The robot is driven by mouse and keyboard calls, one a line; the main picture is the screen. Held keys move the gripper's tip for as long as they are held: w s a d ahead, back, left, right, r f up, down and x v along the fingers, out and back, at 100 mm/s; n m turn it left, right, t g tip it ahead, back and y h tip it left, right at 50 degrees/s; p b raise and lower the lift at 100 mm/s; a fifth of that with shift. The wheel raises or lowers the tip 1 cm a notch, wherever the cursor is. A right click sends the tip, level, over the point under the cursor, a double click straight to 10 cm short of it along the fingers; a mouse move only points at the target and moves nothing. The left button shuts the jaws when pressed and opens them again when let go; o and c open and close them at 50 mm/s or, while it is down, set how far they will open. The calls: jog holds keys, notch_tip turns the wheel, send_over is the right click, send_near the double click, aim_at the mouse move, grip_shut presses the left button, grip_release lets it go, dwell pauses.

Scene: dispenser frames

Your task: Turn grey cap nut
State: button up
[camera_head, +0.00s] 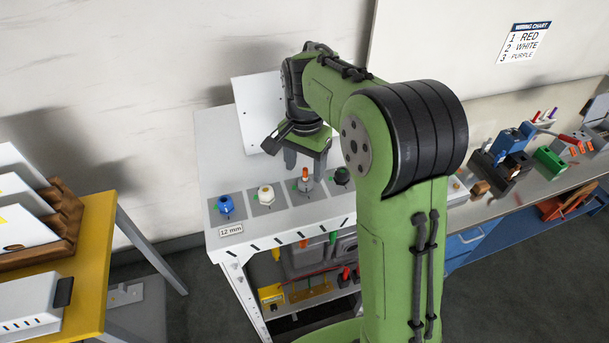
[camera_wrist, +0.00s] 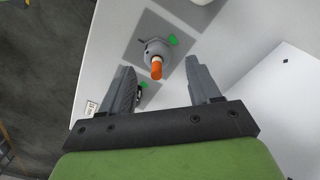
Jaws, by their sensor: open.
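The grey cap nut (camera_head: 305,185) sits on a grey square pad on the white table, with an orange stem on top and a green mark beside it. In the wrist view the nut (camera_wrist: 157,47) lies just beyond the fingertips, its orange end pointing toward the gap between them. My gripper (camera_head: 304,167) is open and empty above and behind the nut. In the wrist view my gripper (camera_wrist: 161,67) has its two fingers spread to either side of the orange stem, apart from it.
A blue nut (camera_head: 225,204) and a white nut (camera_head: 266,195) stand on pads to the left. A dark nut (camera_head: 342,176) stands close on the right, partly hidden by my arm. A white panel (camera_head: 256,110) leans behind.

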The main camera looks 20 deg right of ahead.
aim_at(306, 178)
jog(key=f, duration=0.2)
jog(key=shift+s+d+f, duration=0.1)
jog(key=shift+s+f, duration=0.15)
jog(key=shift+f, duration=0.05)
jog(key=shift+w+f, duration=0.1)
jog(key=shift+f, duration=0.3)
jog(key=shift+c, duration=0.2)
jog(key=c, duration=1)
